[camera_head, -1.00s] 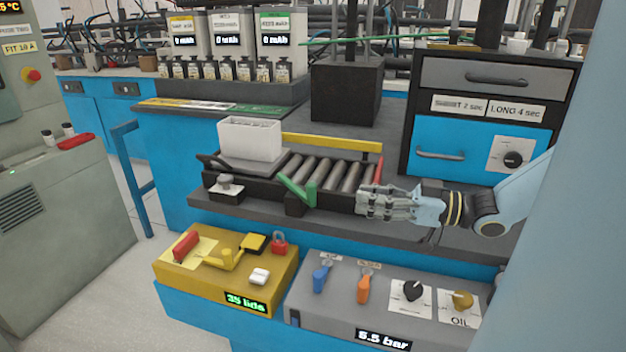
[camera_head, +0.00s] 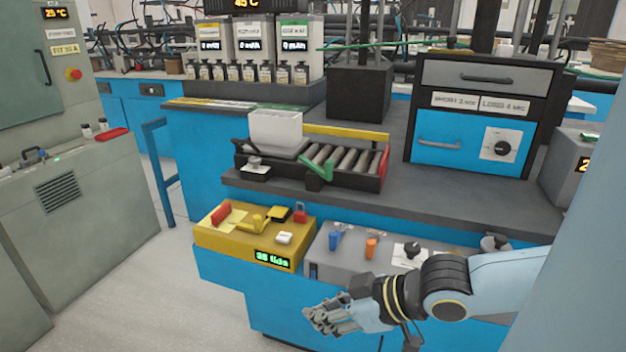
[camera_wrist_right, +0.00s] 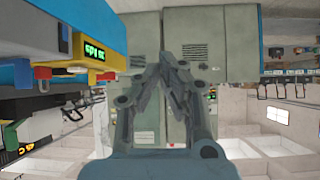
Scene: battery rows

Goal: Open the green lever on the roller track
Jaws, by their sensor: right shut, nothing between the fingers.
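The green lever (camera_head: 317,168) stands at the front of the roller track (camera_head: 345,160) on the grey bench. A white box (camera_head: 276,130) sits at the left end of the track. My right gripper (camera_head: 325,318) is low in front of the bench, below and apart from the lever, shut and empty. In the right wrist view its fingertips (camera_wrist_right: 165,55) come together with nothing between them. My left gripper is not in view.
A yellow control box (camera_head: 225,243) and a grey panel with blue and orange levers (camera_head: 325,262) sit on the lower ledge. A drawer cabinet (camera_head: 465,140) stands right of the track. A grey-green machine (camera_head: 85,195) is at the left. Floor is clear between.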

